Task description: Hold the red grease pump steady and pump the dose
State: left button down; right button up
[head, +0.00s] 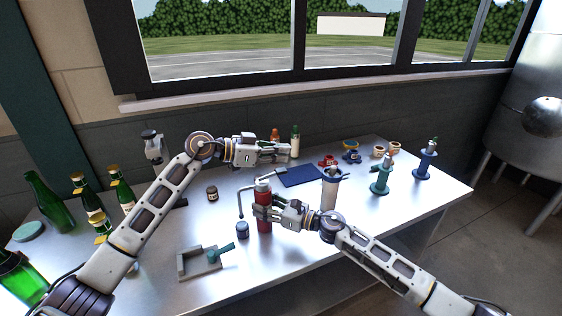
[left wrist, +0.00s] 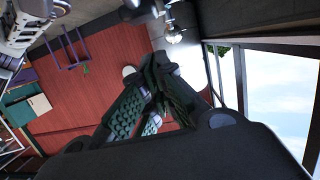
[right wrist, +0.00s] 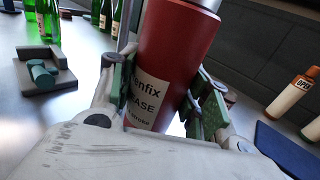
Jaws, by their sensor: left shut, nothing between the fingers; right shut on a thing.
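The red grease pump (head: 263,188) stands upright near the middle of the table, with a bent grey tube (head: 241,197) on its left side. My right gripper (head: 266,212) is shut around its body from the right. The right wrist view shows the red pump (right wrist: 178,50) between the two fingers, its pale label partly hidden and its top cut off by the frame. My left gripper (head: 288,152) is shut and empty, apart from the pump, higher and behind it in the head view. In the left wrist view its fingertips (left wrist: 160,64) meet, with no pump in sight.
A dark blue jar (head: 242,230) stands beside the pump, and a grey fixture (head: 197,262) lies front left. A blue mat (head: 302,176), small bottles (head: 295,142) and several spindle stands (head: 381,178) are behind and right. Green bottles (head: 88,203) crowd the left.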

pick_arm(q)
jog(key=r+v, duration=0.1)
jog(key=v, duration=0.8)
jog(key=shift+r, duration=0.2)
jog(key=shift+a, duration=0.1)
jog(key=shift+v, duration=1.35)
jog(key=shift+f, duration=0.15)
send_over(275, 172)
jog(key=shift+f, duration=3.15)
jog(key=shift+f, duration=0.1)
